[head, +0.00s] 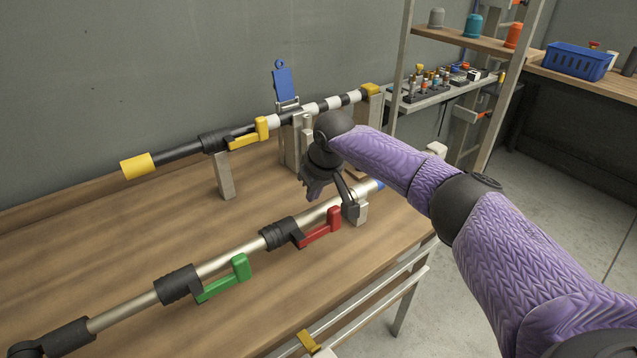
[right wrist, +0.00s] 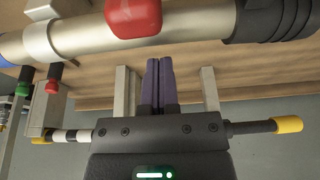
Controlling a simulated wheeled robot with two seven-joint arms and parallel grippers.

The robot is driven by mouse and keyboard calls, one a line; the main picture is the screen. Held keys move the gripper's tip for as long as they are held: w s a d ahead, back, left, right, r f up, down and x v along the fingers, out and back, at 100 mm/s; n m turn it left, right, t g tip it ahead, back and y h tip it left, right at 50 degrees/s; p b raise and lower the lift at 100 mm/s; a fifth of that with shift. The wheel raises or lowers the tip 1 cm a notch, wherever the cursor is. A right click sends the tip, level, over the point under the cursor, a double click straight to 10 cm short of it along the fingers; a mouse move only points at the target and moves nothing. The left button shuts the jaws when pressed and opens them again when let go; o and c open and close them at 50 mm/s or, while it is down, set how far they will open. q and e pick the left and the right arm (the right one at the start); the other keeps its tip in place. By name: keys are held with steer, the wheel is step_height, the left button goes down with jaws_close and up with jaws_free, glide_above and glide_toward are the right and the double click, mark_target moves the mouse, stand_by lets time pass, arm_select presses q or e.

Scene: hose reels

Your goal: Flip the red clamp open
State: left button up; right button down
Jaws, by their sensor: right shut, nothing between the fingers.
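The red clamp (head: 322,228) is a lever on a black collar (head: 281,234) around the front silver pole (head: 225,259). Its raised end points right and up. In the right wrist view the red end (right wrist: 133,17) is at the top edge, in front of the silver pole (right wrist: 85,36). My right gripper (head: 315,192) is above the table behind the front pole, close to the red clamp but apart from it. Its two dark fingers are together and empty in the right wrist view (right wrist: 158,66). My left gripper is not in view.
A green clamp (head: 226,281) is on the same pole, to the left. Behind it, a second pole with a yellow clamp (head: 249,134) rests on upright posts (head: 224,175). A blue tag (head: 283,82) stands at the back. Shelving (head: 450,38) is on the right.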

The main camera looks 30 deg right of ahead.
mark_target(323, 211)
steer(key=s, duration=0.2)
steer(key=shift+s+d+r, duration=0.25)
steer(key=shift+s, duration=0.15)
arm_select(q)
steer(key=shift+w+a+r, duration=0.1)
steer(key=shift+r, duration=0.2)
arm_select(e)
steer(key=shift+s, duration=0.5)
